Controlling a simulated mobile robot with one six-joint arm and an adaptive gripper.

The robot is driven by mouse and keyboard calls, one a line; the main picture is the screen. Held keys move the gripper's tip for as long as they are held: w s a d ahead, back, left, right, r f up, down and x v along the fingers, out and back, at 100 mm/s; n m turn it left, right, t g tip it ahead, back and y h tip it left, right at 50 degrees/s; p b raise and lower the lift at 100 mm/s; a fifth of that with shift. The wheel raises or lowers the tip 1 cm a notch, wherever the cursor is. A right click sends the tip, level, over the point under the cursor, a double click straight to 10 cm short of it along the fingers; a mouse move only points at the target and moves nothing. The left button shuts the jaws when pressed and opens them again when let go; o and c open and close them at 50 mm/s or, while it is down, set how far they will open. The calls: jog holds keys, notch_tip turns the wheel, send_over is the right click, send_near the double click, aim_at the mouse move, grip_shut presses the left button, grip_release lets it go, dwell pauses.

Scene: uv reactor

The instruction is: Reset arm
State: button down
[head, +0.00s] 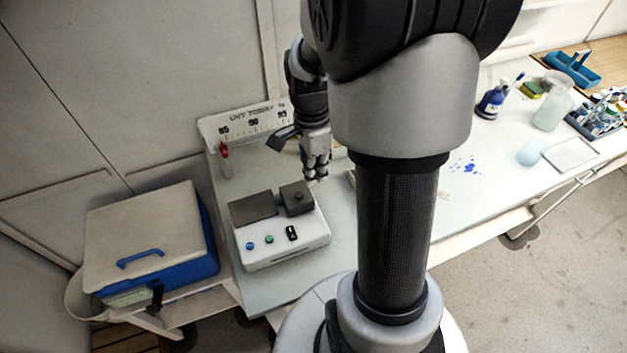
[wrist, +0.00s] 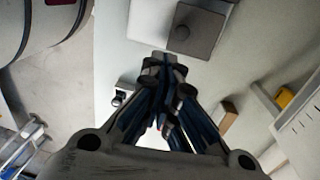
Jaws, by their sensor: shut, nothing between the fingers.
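My gripper (head: 316,172) hangs over the bench behind the white reactor box, its fingers together and empty. That block, the knobbed cover (head: 297,198), sits on the right of the reactor box (head: 283,247). A dark flat panel (head: 253,208) lies on the left of the box. The box front has a blue button, a green button and a black switch (head: 291,233). My arm blocks the middle of the head view.
A scale board (head: 247,121) with a red slider (head: 224,151) stands behind the box. A blue and white cooler (head: 150,235) is at left. A blue bottle (head: 491,100), jars and a rack (head: 600,115) stand at right. Blue spots (head: 465,165) mark the bench (head: 440,205).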

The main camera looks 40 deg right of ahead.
notch_tip(320, 180, up, 6)
jog(key=p, duration=0.1)
jog(key=shift+d+r, duration=0.15)
jog(key=shift+d, duration=0.05)
jog(key=shift+a, duration=0.1)
jog(key=s+a+r+n+t+b, duration=0.2)
jog(key=s+a+n, duration=0.3)
jog(key=n, duration=0.5)
jog(key=s+a+r+n+t+b, duration=0.1)
jog(key=s+a+n+t+b, duration=0.2)
jog(key=s+a+n, duration=0.3)
jog(key=a+n+b, duration=0.1)
jog(key=a+n, duration=0.3)
jog(key=n, duration=0.1)
jog(key=shift+s+r+t, duration=0.2)
jog(key=shift+r+t, duration=0.15)
jog(key=shift+t, duration=0.05)
